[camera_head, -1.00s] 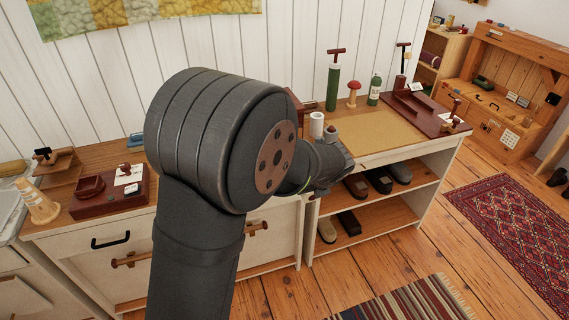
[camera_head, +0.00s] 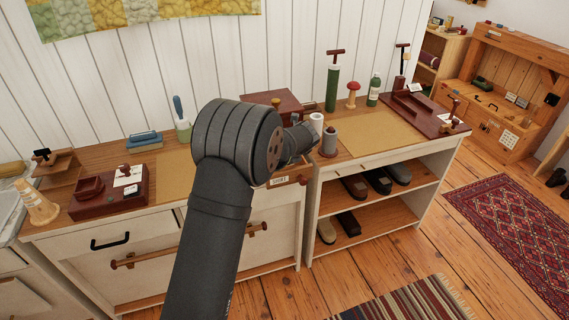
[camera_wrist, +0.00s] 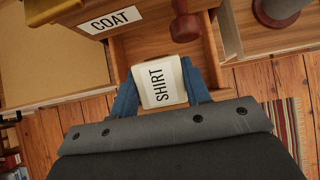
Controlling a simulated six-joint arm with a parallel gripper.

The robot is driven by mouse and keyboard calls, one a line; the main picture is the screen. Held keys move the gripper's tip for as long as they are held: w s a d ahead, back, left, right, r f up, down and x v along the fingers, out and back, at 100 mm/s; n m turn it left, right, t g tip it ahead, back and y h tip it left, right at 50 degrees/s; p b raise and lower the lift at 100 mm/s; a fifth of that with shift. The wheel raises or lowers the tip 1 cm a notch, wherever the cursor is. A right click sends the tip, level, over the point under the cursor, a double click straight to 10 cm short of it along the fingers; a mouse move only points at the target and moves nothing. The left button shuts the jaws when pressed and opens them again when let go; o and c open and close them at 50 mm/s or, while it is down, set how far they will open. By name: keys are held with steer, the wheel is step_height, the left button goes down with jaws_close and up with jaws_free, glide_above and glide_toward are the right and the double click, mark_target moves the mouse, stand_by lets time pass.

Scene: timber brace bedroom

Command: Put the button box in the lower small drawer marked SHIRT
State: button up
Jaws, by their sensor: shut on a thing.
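My gripper (camera_wrist: 160,90) has blue fingers. In the wrist view they are shut on the button box (camera_wrist: 158,97), a small cream box with SHIRT printed on its face. An open wooden drawer (camera_wrist: 150,47) lies beyond the held box, below a drawer front marked COAT (camera_wrist: 112,19). The box overlaps the near part of this drawer in the picture; I cannot tell its height above it. In the head view, a drawer front with a white label (camera_head: 279,182) shows beside my arm. My gripper's fingers and the box are hidden there.
A red-brown knob (camera_wrist: 185,27) stands close to the held box. A dark red chest (camera_head: 272,103) stands behind my arm. Open shelves (camera_head: 375,200) hold shoes or brushes.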

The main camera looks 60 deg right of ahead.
steer(key=f, duration=0.3)
steer(key=shift+w+d+f, duration=0.5)
steer(key=shift+f, duration=0.15)
steer(key=shift+w+d+r+g+y, duration=0.1)
steer(key=shift+w+d+g+y, duration=0.1)
steer(key=shift+g+y, duration=0.4)
steer(key=shift+w+d+g+y, duration=0.2)
steer(key=shift+g+y, duration=0.4)
steer(key=shift+s+f, duration=0.1)
steer(key=shift+f, duration=0.7)
steer(key=o, duration=1)
steer(key=shift+f, duration=0.1)
